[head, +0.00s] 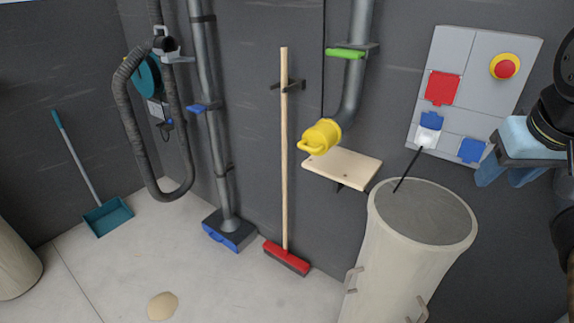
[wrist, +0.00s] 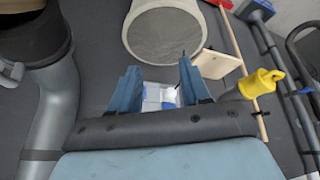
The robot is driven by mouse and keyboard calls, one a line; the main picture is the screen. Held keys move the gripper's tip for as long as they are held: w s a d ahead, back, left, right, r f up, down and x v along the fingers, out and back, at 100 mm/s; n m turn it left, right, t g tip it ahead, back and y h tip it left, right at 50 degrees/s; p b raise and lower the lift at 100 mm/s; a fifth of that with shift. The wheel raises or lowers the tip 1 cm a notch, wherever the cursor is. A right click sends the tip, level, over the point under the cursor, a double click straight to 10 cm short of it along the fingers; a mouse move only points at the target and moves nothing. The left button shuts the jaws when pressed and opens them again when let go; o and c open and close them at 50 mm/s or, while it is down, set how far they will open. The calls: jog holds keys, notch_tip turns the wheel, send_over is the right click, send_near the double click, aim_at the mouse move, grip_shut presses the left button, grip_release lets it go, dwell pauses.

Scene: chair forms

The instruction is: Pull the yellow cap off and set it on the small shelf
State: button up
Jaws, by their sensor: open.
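The yellow cap (head: 322,136) with a loop handle sits on the lower end of a grey pipe (head: 352,95). It also shows at the right of the wrist view (wrist: 260,84). The small wooden shelf (head: 345,166) is on the wall just below and right of the cap, and its top is bare. The shelf also shows in the wrist view (wrist: 212,64). My gripper (head: 505,178) is at the right of the head view, well right of the cap and shelf. In the wrist view its blue fingers (wrist: 158,80) are apart, with nothing between them.
A tall pale drum (head: 405,245) stands below and right of the shelf, with a thin black rod at its rim. A wall panel (head: 475,85) with a red button is behind my gripper. A broom (head: 285,150) leans left of the cap.

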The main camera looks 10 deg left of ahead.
jog(key=w+a+f+n+g+h, duration=0.35)
jog(key=w+f+n+h, duration=0.2)
jog(key=n, duration=0.85)
jog(key=n+t+h, duration=0.1)
jog(key=n+t, duration=1.4)
jog(key=n, duration=1.9)
send_near(308, 149)
jog(key=x, duration=1.1)
jog(key=shift+w+a+f, duration=0.1)
jog(key=shift+a+f, duration=0.15)
jog(key=shift+a, duration=0.05)
grip_shut()
